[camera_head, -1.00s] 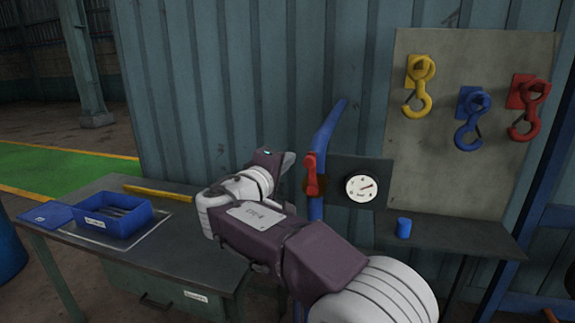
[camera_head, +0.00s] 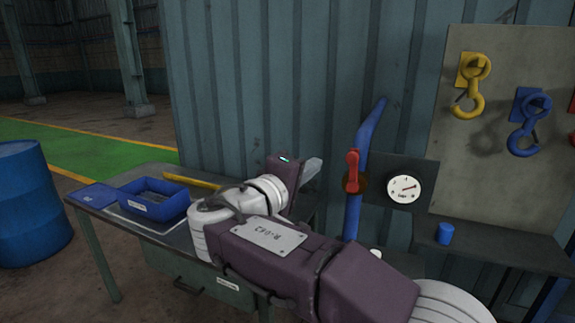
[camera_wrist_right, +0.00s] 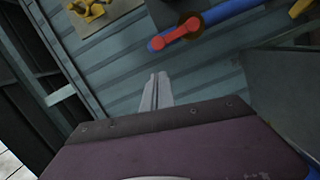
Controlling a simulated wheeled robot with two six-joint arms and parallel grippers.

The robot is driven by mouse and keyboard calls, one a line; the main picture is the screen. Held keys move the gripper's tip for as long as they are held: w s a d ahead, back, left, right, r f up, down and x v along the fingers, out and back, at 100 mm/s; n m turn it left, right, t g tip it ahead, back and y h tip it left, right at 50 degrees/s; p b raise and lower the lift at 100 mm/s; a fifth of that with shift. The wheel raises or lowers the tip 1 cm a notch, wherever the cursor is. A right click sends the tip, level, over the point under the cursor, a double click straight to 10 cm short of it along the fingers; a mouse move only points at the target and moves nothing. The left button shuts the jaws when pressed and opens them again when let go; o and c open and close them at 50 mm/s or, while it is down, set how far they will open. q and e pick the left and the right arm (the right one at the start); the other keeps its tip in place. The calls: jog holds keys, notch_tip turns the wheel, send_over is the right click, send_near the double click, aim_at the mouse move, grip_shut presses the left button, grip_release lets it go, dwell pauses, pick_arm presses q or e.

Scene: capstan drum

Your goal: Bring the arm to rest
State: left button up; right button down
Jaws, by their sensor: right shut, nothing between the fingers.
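My right arm reaches in from the lower right in the head view. Its gripper (camera_head: 311,170) is shut and empty, left of the blue pipe (camera_head: 353,217) and its red lever (camera_head: 352,170), apart from both. In the right wrist view the shut fingers (camera_wrist_right: 157,92) point at the corrugated wall, and the blue pipe (camera_wrist_right: 232,9) with the red lever (camera_wrist_right: 176,33) lies above them. The red lever stands upright in the head view. My left gripper is not in view.
A workbench (camera_head: 163,258) at left bears a blue tray (camera_head: 152,212) and a yellow bar (camera_head: 192,181). A dial (camera_head: 404,189), a shelf with a blue cylinder (camera_head: 446,233) and a board with hooks (camera_head: 467,85) are at right. A blue barrel (camera_head: 30,205) stands far left.

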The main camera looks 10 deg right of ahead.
jog(key=s+d+f+m+g, duration=0.1)
jog(key=s+d+f+g, duration=0.1)
jog(key=d+f+g, duration=0.4)
jog(key=s+d+f+m+g, duration=0.1)
jog(key=s+d+f, duration=0.1)
jog(key=d+f, duration=0.7)
jog(key=s+d+f+g+y, duration=0.2)
jog(key=s+f+g+y, duration=0.3)
jog(key=f, duration=0.7)
jog(key=s+a+f+m+y, duration=0.3)
jog(key=s+a+f+y, duration=0.1)
jog(key=s+a+f, duration=0.3)
jog(key=s+a+f+m+y, duration=0.25)
jog(key=s+a+f, duration=0.3)
jog(key=f, duration=0.35)
notch_tip(320, 180, up, 12)
jog(key=w+y+p, duration=0.1)
jog(key=w+p, duration=0.1)
jog(key=p, duration=1)
jog(key=shift+a+r, duration=0.25)
jog(key=shift+a, duration=0.2)
jog(key=shift+n, duration=0.25)
